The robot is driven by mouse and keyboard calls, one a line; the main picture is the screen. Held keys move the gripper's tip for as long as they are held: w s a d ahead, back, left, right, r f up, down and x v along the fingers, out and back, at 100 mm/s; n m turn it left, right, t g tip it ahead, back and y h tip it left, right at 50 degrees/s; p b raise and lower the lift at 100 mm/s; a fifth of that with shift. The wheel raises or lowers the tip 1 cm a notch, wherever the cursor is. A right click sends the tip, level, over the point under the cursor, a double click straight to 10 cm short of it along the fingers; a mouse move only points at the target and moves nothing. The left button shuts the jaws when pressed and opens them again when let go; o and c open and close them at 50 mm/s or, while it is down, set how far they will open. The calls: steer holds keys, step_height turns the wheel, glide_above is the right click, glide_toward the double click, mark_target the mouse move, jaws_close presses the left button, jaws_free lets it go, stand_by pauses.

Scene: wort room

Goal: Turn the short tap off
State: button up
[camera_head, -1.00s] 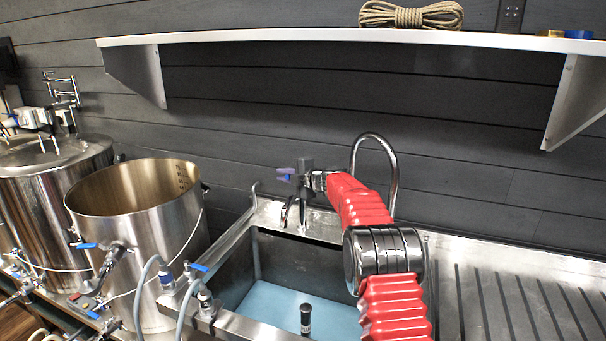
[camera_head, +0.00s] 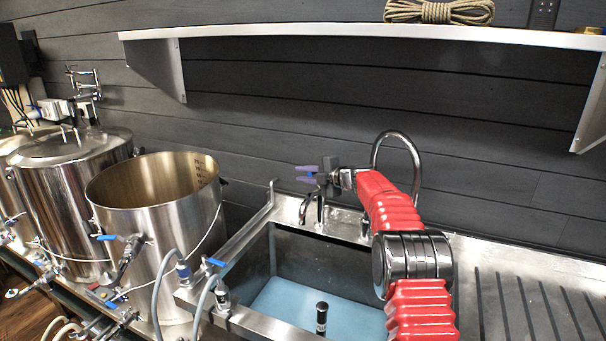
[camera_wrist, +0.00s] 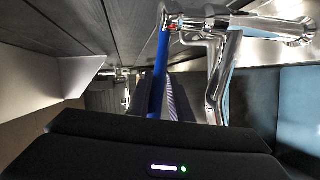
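The short tap (camera_head: 312,207) is chrome and stands at the back rim of the sink, left of a tall gooseneck tap (camera_head: 416,150). In the wrist view the chrome tap (camera_wrist: 222,75) fills the upper middle and right. A long blue lever (camera_wrist: 159,70) runs down from its chrome top. My gripper (camera_head: 306,174) is just above the short tap, its purple-blue tips pointing left with a small gap between them. In the wrist view my gripper (camera_wrist: 160,100) has the lever between a dark left finger and a striped right pad. Firm contact cannot be told.
The sink (camera_head: 262,262) has a blue bottom and a black-topped upright pipe (camera_head: 321,318). Steel pots (camera_head: 158,240) with hoses and blue-handled valves stand left. A white shelf (camera_head: 350,34) with coiled rope (camera_head: 438,11) hangs above. The ribbed drainboard (camera_head: 540,300) at right is clear.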

steer(key=o, duration=0.3)
steer(key=shift+w, duration=0.1)
steer(key=shift+o, duration=0.2)
steer(key=shift+r, duration=0.1)
steer(key=shift+d, duration=0.1)
steer(key=v, duration=1.3)
steer(key=shift+s+d, duration=0.2)
steer(key=shift+d, duration=0.05)
